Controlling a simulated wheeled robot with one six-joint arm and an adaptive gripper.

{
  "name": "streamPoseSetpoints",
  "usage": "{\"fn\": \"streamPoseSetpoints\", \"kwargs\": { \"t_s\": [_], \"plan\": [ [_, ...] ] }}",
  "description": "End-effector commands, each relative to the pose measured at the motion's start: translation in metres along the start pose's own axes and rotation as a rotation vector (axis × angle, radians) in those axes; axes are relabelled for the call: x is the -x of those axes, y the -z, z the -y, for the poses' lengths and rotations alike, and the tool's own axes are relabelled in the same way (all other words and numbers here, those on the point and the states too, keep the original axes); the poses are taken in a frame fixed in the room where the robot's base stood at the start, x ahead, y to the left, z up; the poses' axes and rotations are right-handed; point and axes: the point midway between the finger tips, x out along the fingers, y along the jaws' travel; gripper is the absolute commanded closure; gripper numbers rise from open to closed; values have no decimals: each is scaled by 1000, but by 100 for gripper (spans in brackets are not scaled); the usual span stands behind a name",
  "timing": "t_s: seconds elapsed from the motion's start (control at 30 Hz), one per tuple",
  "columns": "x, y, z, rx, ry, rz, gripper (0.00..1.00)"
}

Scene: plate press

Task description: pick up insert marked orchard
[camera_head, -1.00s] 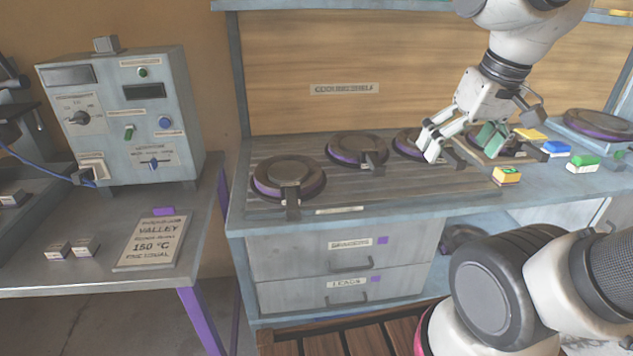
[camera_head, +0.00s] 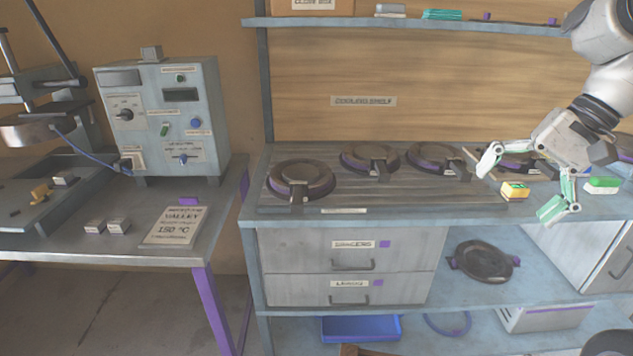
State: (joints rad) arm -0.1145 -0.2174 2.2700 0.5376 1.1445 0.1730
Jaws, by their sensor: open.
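No marking that reads orchard is legible on any small block. A yellow block with a pale label (camera_head: 515,190) lies near the front edge of the shelf top, and a green-and-white block (camera_head: 602,186) lies to its right. My gripper (camera_head: 524,185) is open, with its fingers spread on either side of the yellow block in the picture; I cannot tell whether they touch it. Two small grey blocks with pale labels (camera_head: 95,226) (camera_head: 118,226) sit on the left table. A yellow piece (camera_head: 40,193) and a grey block (camera_head: 64,178) lie by the press at far left.
Round dark plates with purple rims (camera_head: 300,181) stand on the ribbed cooling shelf (camera_head: 345,197). A control box (camera_head: 165,120) and a card reading VALLEY 150 °C (camera_head: 175,227) are on the left table. Drawers (camera_head: 345,250) and an open shelf with another round plate (camera_head: 484,260) are below.

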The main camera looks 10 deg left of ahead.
Motion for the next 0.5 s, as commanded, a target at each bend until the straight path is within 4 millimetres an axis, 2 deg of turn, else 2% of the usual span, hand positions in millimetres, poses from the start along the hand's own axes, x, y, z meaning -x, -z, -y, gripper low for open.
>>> {"fn": "streamPoseSetpoints", "kwargs": {
  "t_s": [0.17, 0.27, 0.5],
  "plan": [
    [-32, 13, 45, -120, 88, 151, 0],
    [-59, 23, 80, -220, 152, 270, 0],
    [-150, 54, 182, -541, 323, 620, 0]
  ]
}}
